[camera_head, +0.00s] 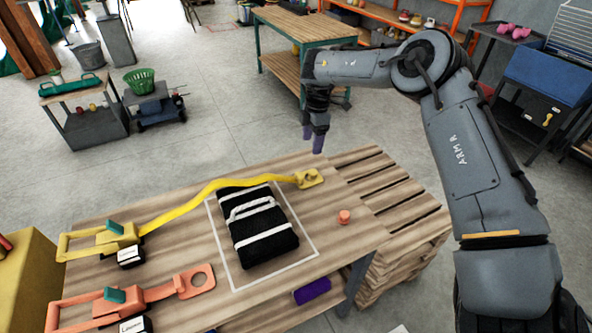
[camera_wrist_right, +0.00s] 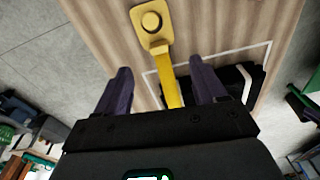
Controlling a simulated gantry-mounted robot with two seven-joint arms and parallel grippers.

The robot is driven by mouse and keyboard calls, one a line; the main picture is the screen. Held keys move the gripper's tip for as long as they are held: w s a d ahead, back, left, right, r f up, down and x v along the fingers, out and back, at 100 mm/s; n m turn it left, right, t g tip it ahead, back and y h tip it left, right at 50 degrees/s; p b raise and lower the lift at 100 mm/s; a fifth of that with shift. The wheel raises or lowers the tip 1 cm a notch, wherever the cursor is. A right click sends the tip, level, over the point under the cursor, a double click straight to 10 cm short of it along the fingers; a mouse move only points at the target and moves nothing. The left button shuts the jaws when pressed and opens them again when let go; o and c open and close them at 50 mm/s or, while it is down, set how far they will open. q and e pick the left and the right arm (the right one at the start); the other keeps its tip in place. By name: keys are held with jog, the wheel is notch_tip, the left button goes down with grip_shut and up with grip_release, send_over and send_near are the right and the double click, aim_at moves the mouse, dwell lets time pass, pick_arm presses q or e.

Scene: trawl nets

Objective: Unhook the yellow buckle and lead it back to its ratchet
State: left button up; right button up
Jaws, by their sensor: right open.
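The yellow buckle (camera_head: 309,179) lies at the far right edge of the wooden table, around a round yellow stud. It also shows with the stud in its hole in the right wrist view (camera_wrist_right: 152,22). Its yellow strap (camera_head: 205,193) runs left over the back of a black folded bundle (camera_head: 262,232) to the yellow ratchet (camera_head: 108,240), which has a green tab. My right gripper (camera_head: 314,140) is open and empty, above and beyond the buckle, fingers pointing down. In the right wrist view its fingers (camera_wrist_right: 163,78) flank the strap in the picture. My left gripper is not in view.
An orange ratchet (camera_head: 125,298) with a ringed buckle (camera_head: 197,281) lies at the front left. An orange stud (camera_head: 344,216) stands to the right of the bundle. Slatted pallets (camera_head: 385,195) adjoin the table's right side. A purple object (camera_head: 312,291) sits below the front edge.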

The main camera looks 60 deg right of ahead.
aim_at(298, 175)
jog(key=shift+n+h, duration=0.5)
jog(key=w+a+f+b, duration=0.2)
jog(key=f, duration=0.1)
jog(key=w+a+f+b, duration=0.1)
jog(key=f+b, duration=0.1)
jog(key=shift+a+f, duration=0.1)
jog(key=shift+a, duration=0.1)
notch_tip(298, 175, down, 8)
jog(key=shift+f+b, duration=0.1)
jog(key=shift+b, duration=1.15)
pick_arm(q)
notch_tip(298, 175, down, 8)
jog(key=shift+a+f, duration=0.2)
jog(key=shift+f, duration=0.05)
pick_arm(e)
jog(key=shift+f, duration=0.7)
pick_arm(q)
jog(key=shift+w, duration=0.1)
pick_arm(e)
jog(key=c, duration=1.2)
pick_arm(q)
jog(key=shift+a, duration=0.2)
pick_arm(e)
jog(key=shift+o, duration=0.2)
